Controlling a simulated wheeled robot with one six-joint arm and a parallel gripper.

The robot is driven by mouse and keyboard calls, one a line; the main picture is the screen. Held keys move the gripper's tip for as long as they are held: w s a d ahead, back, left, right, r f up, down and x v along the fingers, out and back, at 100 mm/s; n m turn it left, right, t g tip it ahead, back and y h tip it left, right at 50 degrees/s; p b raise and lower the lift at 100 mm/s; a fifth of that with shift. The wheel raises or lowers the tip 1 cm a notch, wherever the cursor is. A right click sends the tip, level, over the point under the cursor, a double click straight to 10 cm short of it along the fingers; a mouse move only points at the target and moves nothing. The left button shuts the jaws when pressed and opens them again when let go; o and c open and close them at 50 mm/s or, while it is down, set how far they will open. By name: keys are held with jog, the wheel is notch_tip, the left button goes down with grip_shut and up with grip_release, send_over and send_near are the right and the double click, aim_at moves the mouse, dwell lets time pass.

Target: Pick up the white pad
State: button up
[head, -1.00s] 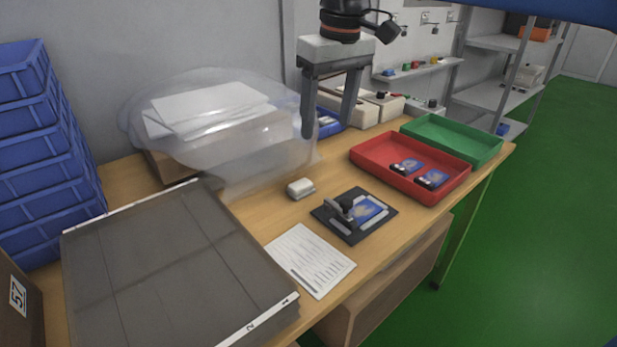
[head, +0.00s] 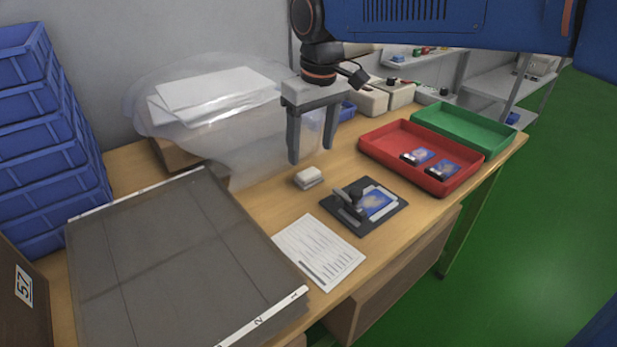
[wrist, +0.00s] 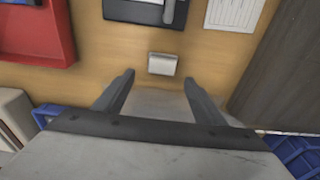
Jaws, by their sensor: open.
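The white pad (head: 309,177) is a small pale block lying on the wooden table, between the plastic bag and the black fixture. It also shows in the wrist view (wrist: 162,64), just beyond the fingertips and between their lines. My gripper (head: 309,156) is open and empty, with its fingers pointing down above the table behind the pad. In the wrist view my gripper (wrist: 158,80) has its two fingers spread wide, apart from the pad. Nothing hides the pad in either view.
A black fixture (head: 391,220) with a clamp and blue card stands right of the pad, and a printed sheet (head: 344,272) lies in front. A red tray (head: 372,151) and green tray (head: 440,125) are at the right. A clear bag (head: 225,140) bulges at the left, beside a grey panel (head: 150,270).

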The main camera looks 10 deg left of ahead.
aim_at(309, 173)
jog(key=shift+a+f, duration=0.15)
jog(key=shift+f, duration=1.4)
jog(key=shift+a+f, duration=0.1)
jog(key=shift+f, duration=1.45)
jog(key=shift+c, duration=0.3)
jog(key=c, duration=1.1)
